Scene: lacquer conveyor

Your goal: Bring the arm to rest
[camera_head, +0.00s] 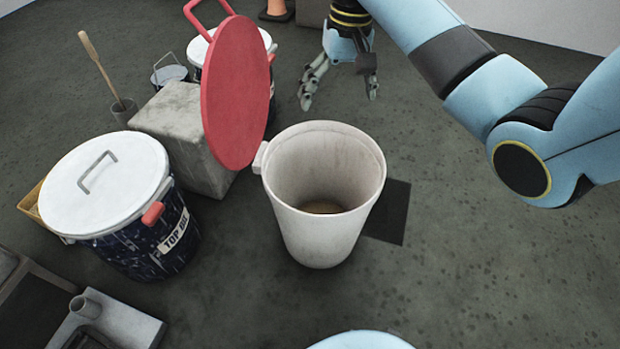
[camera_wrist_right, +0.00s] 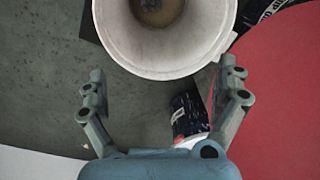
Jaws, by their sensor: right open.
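My right gripper (camera_head: 339,100) is open, with nothing seen between its fingers. It hangs above the floor beyond the white bin in the head view. My right wrist view shows both of its fingers (camera_wrist_right: 165,77) spread wide. The white bin (camera_head: 325,235) stands upright below, with something brownish at its bottom. Its rim also shows in the wrist view (camera_wrist_right: 160,72). A round red lid (camera_head: 235,95) stands raised on the bin's left side; it fills the right of the wrist view (camera_wrist_right: 280,100). My left gripper is out of view.
A dark blue bucket (camera_head: 150,245) with a white lid (camera_head: 105,190) stands at the left. Near it are a concrete block (camera_head: 185,130), a small pail (camera_head: 168,75) and another lidded bucket (camera_head: 268,42). A dark square (camera_head: 388,212) lies on the floor. The floor at the right is clear.

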